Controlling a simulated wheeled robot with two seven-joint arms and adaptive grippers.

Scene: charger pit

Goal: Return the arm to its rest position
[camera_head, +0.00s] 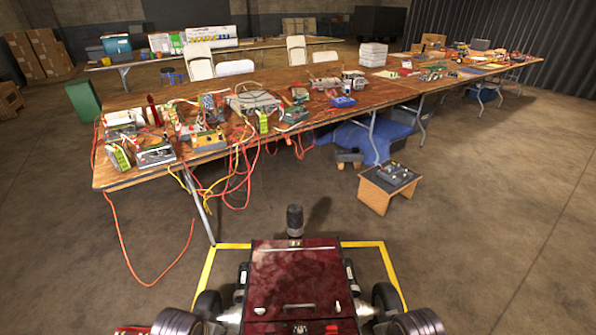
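No gripper of mine can be made out in the head view. Two dark ringed rounded parts, one at the lower left and one at the lower right, are cut off by the bottom edge. I cannot tell whether they belong to my arms. A dark red wheeled unit (296,276) with a scuffed flat top fills the bottom centre. A dark upright cylinder (295,220) stands at its far end. I cannot tell whether this unit is part of my own body.
A yellow floor outline (234,246) surrounds the red unit. Beyond it, a long wooden table (120,178) carries electronics, with orange cables (136,271) hanging to the floor. A small wooden stand (374,197) with a dark device is right of centre.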

